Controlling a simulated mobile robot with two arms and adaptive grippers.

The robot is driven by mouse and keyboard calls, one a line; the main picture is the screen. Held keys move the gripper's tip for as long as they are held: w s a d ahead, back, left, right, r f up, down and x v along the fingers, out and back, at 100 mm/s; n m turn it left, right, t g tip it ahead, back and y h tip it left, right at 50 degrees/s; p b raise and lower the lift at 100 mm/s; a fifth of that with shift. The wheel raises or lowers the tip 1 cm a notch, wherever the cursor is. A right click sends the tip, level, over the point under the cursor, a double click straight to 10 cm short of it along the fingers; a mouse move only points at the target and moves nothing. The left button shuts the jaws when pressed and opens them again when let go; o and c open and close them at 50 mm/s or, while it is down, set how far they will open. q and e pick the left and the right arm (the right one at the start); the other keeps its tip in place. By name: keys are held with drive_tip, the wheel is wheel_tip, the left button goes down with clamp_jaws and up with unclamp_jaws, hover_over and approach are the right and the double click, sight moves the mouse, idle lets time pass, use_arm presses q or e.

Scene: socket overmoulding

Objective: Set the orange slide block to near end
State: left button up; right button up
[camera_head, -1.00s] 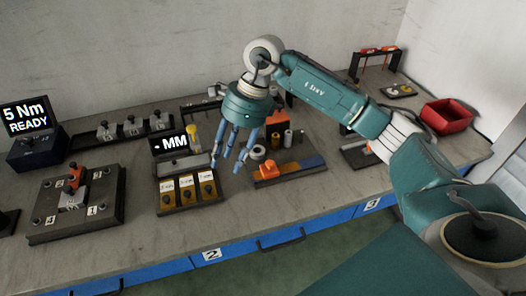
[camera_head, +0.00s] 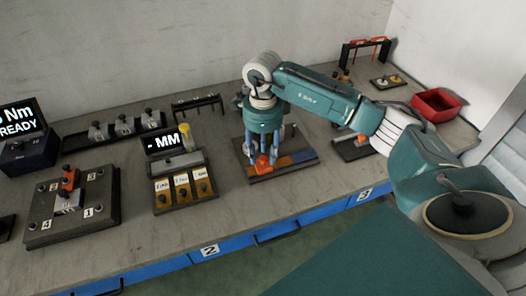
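The orange slide block (camera_head: 262,164) sits on a dark base plate (camera_head: 292,171) with an orange strip and a blue strip, in the middle of the bench. It is toward the left, near part of that plate. My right gripper (camera_head: 263,158) points down directly over the block, with its blue fingers around or just behind it. Whether the fingers touch the block, and how far apart they are, is too small to tell. My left gripper is not in view.
Left of the plate stand a display reading MM (camera_head: 167,142) and a box with several labelled knobs (camera_head: 182,190). A bolt fixture (camera_head: 70,210) is further left. A red bin (camera_head: 437,104) is at the back right. The bench front is clear.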

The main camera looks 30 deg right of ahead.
drive_tip(key=shift+f, duration=0.3)
clamp_jaws()
drive_tip(key=shift+s+d, duration=0.1)
drive_tip(key=shift+d, duration=0.45)
drive_tip(key=s+d+b, duration=0.1)
drive_tip(key=d, duration=0.3)
drive_tip(key=s+d+b, duration=0.1)
drive_tip(key=d, duration=0.4)
drive_tip(key=s+d+b, duration=0.1)
drive_tip(key=d+b, duration=0.1)
drive_tip(key=d, duration=0.3)
drive_tip(key=shift+s, duration=0.2)
drive_tip(key=shift+r, duration=0.1)
drive_tip(key=shift+c, duration=0.7)
unclamp_jaws()
drive_tip(key=shift+o, duration=0.7)
drive_tip(key=shift+d, duration=0.1)
